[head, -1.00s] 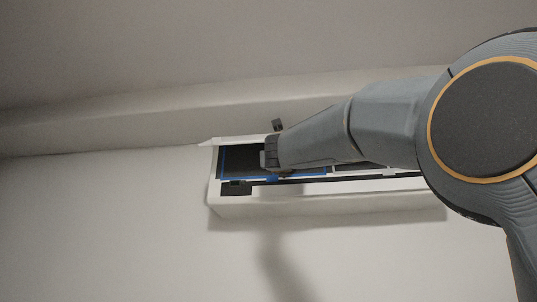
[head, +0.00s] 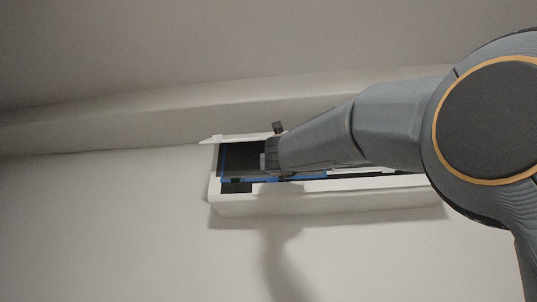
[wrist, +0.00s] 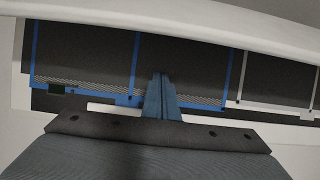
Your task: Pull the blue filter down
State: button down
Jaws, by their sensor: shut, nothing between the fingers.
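The blue filter (wrist: 85,55) is a dark mesh panel in a blue frame with a blue middle bar. It sits in the wall unit (head: 330,203). In the head view its blue edge (head: 222,160) shows at the unit's left part, partly hidden by my arm. My gripper (wrist: 160,78) is shut, its blue fingers together and empty, just right of the middle bar. The fingertips overlap the lower mesh in the wrist view; I cannot tell whether they touch it. In the head view my gripper (head: 271,155) is over the unit's open front.
A white-framed dark filter (wrist: 275,80) is right of the blue one. A white cover (wrist: 190,20) runs across the top of the wrist view, lifted above the filters. The wall below the unit is clear; the ceiling is close above.

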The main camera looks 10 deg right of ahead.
jog(key=shift+w+f+b, duration=0.1)
jog(key=shift+f+b, duration=2)
jog(key=shift+s, duration=0.2)
jog(key=shift+s+a, duration=0.2)
jog(key=shift+s, duration=0.25)
jog(key=shift+r, duration=0.15)
notch_tip(320, 180, up, 6)
jog(key=p, duration=0.5)
dwell(0.9)
jog(key=shift+w+d, duration=0.2)
jog(key=shift+w, duration=0.35)
dwell(0.9)
